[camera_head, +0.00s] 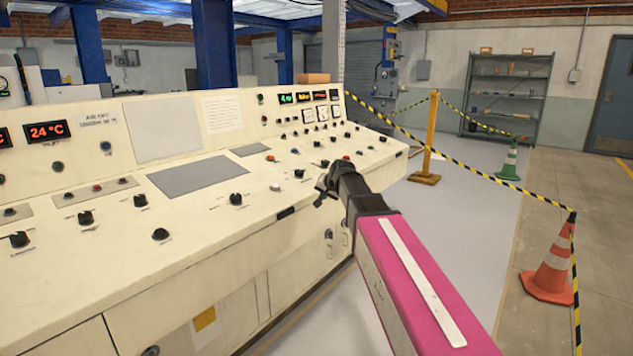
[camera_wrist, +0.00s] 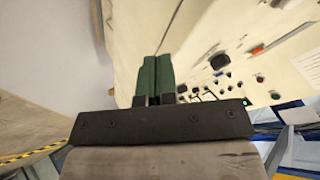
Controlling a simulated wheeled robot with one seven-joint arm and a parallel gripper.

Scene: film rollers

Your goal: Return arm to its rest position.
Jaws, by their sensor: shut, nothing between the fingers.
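My gripper (camera_head: 322,190) is at the end of my arm, close to the front right part of the cream control console (camera_head: 225,255) in the head view. It looks dark there, and its fingertips are small and hard to make out. In the wrist view my gripper (camera_wrist: 155,72) shows two green fingers side by side, closed together with nothing between them. The console's panel (camera_wrist: 275,45) with knobs and buttons fills the right of the wrist view. I cannot tell the exact gap between the fingers and the console.
A yellow post (camera_head: 430,135) with striped tape, an orange cone (camera_head: 552,265) and a green cone (camera_head: 510,160) stand to the right. A grey shelf (camera_head: 507,95) is at the back wall. Grey floor (camera_head: 460,225) lies open between the console and the tape.

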